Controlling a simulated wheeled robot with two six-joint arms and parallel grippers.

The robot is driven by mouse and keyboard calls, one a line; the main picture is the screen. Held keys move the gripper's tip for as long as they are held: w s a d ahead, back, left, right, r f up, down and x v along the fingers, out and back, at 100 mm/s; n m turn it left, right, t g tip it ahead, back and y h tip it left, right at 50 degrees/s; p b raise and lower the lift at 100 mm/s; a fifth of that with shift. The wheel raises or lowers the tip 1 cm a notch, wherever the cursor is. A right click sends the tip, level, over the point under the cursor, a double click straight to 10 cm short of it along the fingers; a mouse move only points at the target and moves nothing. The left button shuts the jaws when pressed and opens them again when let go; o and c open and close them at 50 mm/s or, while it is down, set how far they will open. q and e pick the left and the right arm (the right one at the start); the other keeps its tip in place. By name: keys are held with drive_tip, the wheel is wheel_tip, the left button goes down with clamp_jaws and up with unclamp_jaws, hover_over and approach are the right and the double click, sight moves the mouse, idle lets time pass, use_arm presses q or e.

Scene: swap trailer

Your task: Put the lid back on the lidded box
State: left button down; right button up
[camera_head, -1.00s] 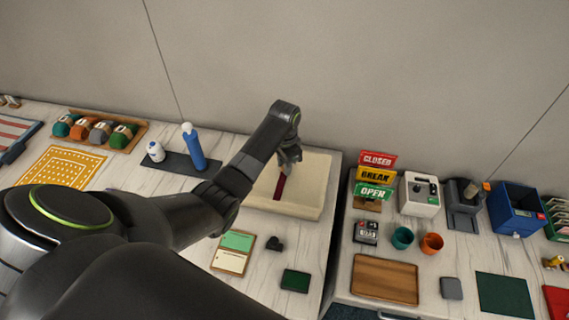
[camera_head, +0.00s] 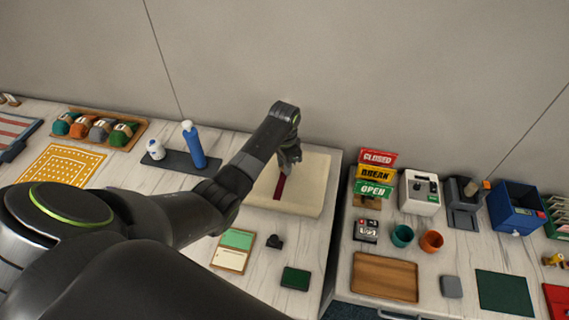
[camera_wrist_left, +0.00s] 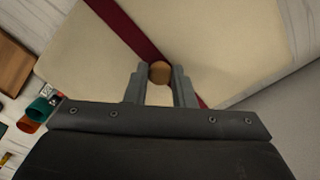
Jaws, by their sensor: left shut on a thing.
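The lidded box (camera_head: 256,203) is cream and stands at the back of the left counter. Its cream lid (camera_head: 312,180) with a dark red stripe lies over the box top and covers the opening; whether it is fully seated I cannot tell. In the left wrist view the lid (camera_wrist_left: 215,35) fills most of the picture, with a round tan knob (camera_wrist_left: 159,71) on the stripe. My left gripper (camera_head: 289,165) is over the lid. In the left wrist view its fingers (camera_wrist_left: 159,82) are shut on the knob. My right gripper is in neither view.
A blue bottle (camera_head: 194,146) and a white bottle (camera_head: 155,149) stand on a dark mat left of the box. A green-and-cream card board (camera_head: 233,250) lies in front. A gap separates the right counter, with its stacked signs (camera_head: 375,175) and wooden tray (camera_head: 385,277).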

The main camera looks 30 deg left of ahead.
use_arm(q)
drive_tip(key=shift+p, duration=0.4)
idle(0.5)
drive_tip(key=c, duration=0.7)
unclamp_jaws()
drive_tip(key=shift+o, duration=0.2)
wheel_tip(320, 180, up, 3)
drive_tip(key=p, duration=0.3)
drive_tip(key=shift+f, duration=0.2)
drive_tip(key=shift+r, duration=2.2)
